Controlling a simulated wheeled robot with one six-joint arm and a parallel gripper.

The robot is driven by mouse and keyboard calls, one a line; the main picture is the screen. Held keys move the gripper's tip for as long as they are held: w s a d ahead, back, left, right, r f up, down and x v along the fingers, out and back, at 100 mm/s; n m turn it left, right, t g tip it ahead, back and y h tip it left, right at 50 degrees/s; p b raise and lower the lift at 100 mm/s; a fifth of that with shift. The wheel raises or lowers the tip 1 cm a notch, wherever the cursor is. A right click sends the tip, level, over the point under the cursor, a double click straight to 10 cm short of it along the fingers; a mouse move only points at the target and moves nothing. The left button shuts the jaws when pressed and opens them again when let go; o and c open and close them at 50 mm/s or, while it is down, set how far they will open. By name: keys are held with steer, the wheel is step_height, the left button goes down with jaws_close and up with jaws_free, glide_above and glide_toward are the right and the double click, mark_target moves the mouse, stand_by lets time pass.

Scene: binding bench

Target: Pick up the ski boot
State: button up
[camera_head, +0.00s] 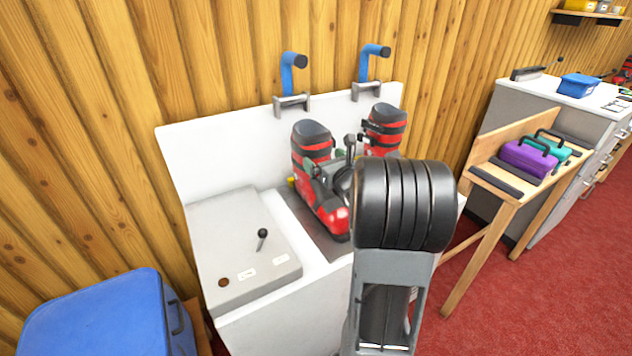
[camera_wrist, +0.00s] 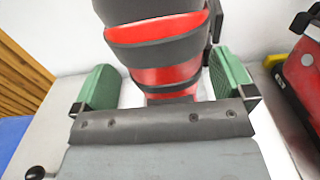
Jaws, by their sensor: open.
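Two red and black ski boots stand on the white bench. The left boot (camera_head: 311,137) is upright with its toe toward the front. My gripper (camera_head: 326,168) is at the lower shaft of this boot, partly hidden by my arm. In the wrist view the left boot's shaft (camera_wrist: 168,50) stands between the two green finger pads of my gripper (camera_wrist: 164,82). The jaws are open, with a gap seen at the left pad; the right pad is close to the shaft. The right boot (camera_head: 385,128) stands behind my arm, its lower part hidden.
The white bench (camera_head: 195,150) has a raised back panel, two blue-handled clamps (camera_head: 288,75) and a grey box with a black lever (camera_head: 240,240). A blue container (camera_head: 95,315) is at front left. A wooden table (camera_head: 492,180) with purple and teal cases stands at right.

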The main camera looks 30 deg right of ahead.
steer(key=c, duration=1.7)
steer(key=shift+r, duration=0.15)
steer(key=shift+c, duration=0.5)
